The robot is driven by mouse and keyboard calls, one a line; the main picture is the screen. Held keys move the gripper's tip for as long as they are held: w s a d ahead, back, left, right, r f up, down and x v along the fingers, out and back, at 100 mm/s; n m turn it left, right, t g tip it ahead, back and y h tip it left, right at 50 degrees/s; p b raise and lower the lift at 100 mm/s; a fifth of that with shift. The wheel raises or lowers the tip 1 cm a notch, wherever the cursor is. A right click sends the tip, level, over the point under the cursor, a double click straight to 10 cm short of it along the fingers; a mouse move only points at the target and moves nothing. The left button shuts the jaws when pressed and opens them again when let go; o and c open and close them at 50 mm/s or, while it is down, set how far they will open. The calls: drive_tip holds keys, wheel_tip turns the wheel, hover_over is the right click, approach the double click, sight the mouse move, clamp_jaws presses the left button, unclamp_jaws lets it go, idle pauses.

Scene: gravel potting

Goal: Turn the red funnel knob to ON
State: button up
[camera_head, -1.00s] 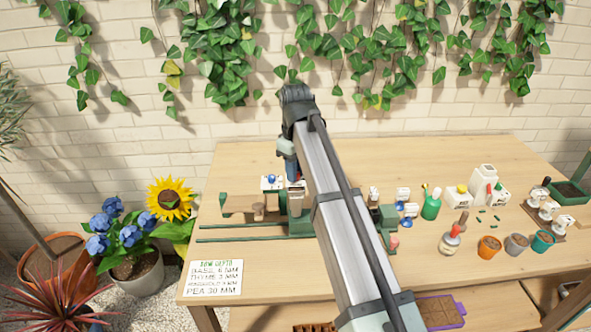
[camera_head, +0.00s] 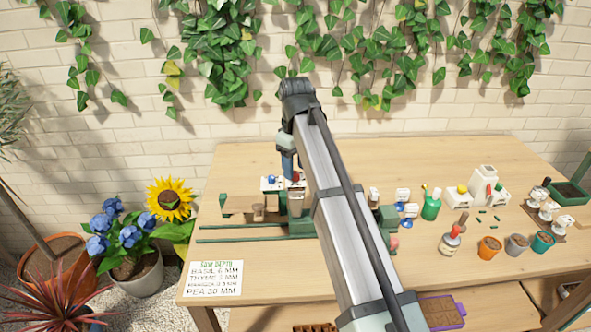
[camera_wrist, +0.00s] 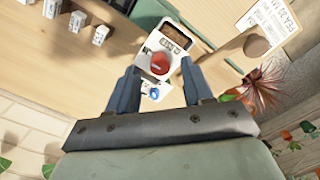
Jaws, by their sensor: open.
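The red knob (camera_wrist: 160,63) sits on a white panel (camera_wrist: 178,40) with dark lettering too small to read. In the wrist view it lies between the two fingers of my gripper (camera_wrist: 158,68), which is open with a gap on both sides. I cannot tell whether the fingers have reached the knob's height. A blue knob (camera_wrist: 154,94) is on the same unit, nearer the palm. In the head view, my gripper (camera_head: 288,172) points down above the unit, and the red knob (camera_head: 296,177) shows beside it, partly hidden by my arm. The blue knob (camera_head: 271,180) is to its left.
Green rails (camera_head: 240,240) run along the table left of the unit. A sow depth card (camera_head: 213,278) lies at the front left. Right of my arm stand a green bottle (camera_head: 432,205), a white jug (camera_head: 483,180) and small pots (camera_head: 489,247). Bare table lies behind the unit.

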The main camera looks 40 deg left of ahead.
sight(296, 173)
wheel_tip(296, 173, up, 10)
idle(0.5)
drive_tip(key=shift+r, duration=0.1)
